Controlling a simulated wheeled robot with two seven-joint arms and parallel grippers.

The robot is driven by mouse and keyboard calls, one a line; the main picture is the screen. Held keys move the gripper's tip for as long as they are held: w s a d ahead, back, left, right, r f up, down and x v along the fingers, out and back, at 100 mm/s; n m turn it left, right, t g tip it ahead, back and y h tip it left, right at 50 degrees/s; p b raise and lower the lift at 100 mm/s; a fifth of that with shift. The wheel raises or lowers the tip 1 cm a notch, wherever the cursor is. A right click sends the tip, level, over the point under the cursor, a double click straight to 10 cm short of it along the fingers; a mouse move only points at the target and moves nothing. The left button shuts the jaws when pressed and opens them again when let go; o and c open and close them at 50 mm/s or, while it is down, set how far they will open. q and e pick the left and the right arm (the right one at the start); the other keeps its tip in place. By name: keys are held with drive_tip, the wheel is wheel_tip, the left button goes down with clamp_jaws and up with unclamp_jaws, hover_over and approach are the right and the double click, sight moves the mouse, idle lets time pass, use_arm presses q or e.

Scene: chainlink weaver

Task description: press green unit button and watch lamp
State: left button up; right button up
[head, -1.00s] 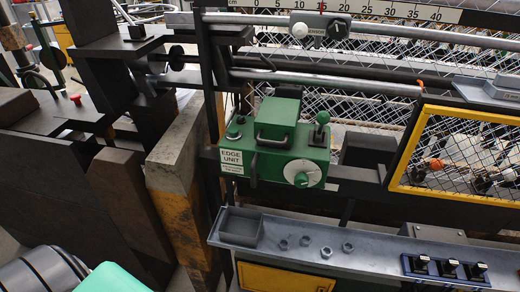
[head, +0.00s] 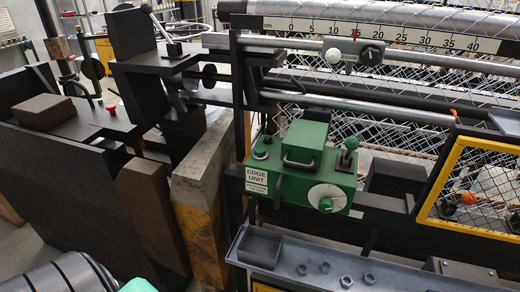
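The green unit (head: 308,161), labelled EDGE UNIT on a white plate (head: 256,181), is mounted on the machine frame near the middle of the head view. A small dark round fitting (head: 261,154) sits on its top left; I cannot tell whether it is the button or the lamp. A green-knobbed lever (head: 349,149) stands at its top right. A white dial with a green knob (head: 326,202) is on its front. No lit lamp can be made out. Neither gripper is in view.
A grey tray ledge (head: 320,262) with several nuts and an open bin (head: 260,247) runs below the unit. A yellow-framed mesh panel (head: 480,190) is on the right. A concrete post (head: 200,175) and dark blocks stand left. A scale bar (head: 380,33) crosses the top.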

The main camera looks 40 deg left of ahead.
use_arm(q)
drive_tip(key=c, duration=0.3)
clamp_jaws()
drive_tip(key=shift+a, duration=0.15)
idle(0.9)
